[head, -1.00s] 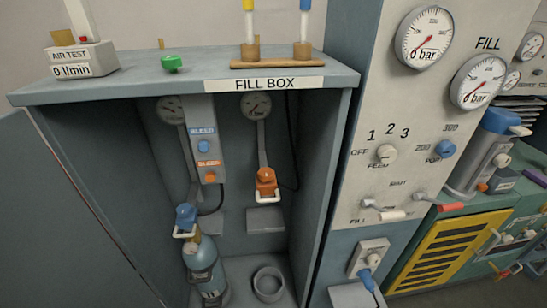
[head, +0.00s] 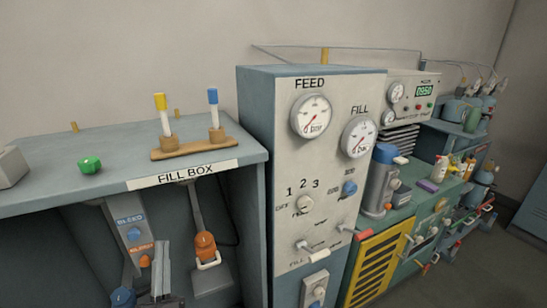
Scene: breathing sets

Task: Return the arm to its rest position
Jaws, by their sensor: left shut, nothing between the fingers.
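My left gripper (head: 161,268) shows at the bottom left of the head view, in front of the fill box (head: 185,178) opening. Its grey fingers point up, are shut and hold nothing. It appears just right of the bleed panel (head: 133,232) and left of the orange connector (head: 205,246); its depth relative to them is hard to tell. The rest of my left arm is mostly out of view. A blue valve knob (head: 122,298) shows at the bottom edge, left of the gripper. My right gripper is not in view.
A green knob (head: 90,165) and a wooden stand (head: 192,149) with yellow-topped and blue-topped rods are on the fill box top. The gauge panel (head: 318,170) stands to the right. Beyond it are a green bench with a yellow grille (head: 376,268) and several bottles.

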